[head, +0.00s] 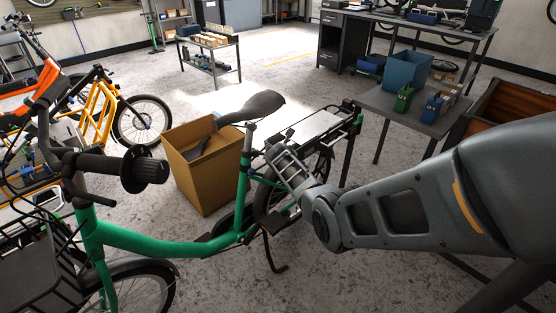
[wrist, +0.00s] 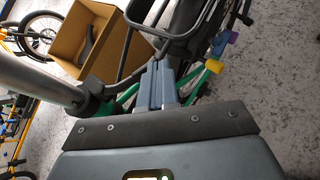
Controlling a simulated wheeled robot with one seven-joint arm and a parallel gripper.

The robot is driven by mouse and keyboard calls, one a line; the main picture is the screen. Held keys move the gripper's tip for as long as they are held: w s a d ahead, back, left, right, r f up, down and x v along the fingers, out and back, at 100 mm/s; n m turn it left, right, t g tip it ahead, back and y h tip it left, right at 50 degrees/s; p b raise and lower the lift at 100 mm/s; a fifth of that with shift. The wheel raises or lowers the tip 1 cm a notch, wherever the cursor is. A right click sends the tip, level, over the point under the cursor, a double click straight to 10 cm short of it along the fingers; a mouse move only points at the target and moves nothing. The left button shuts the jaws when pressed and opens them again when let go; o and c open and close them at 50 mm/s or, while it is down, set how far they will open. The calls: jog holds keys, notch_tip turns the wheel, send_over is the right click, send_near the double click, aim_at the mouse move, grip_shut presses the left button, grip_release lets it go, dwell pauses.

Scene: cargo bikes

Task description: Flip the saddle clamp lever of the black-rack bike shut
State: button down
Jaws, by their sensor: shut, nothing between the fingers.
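The green bike (head: 130,238) stands across the front, its black saddle (head: 252,108) on a silver seat post (head: 248,138). Its rear rack (head: 345,128) has a black frame around a pale top. My gripper (head: 272,152) is just right of the seat post, below the saddle. In the wrist view my gripper (wrist: 152,72) is shut and empty, its fingers together. The seat post (wrist: 40,75) slants in from the left to a dark clamp collar (wrist: 92,104), left of the fingers and apart from them.
A cardboard box (head: 205,170) stands on the floor behind the bike. A grey table (head: 420,112) with a blue bin (head: 407,70) is at the right. Black rack tubing (wrist: 128,45) lies close beyond my fingers.

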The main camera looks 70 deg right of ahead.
jog(key=shift+w+d, duration=0.15)
jog(key=shift+w+b, duration=0.35)
jog(key=shift+w, duration=0.3)
jog(key=shift+s, duration=0.1)
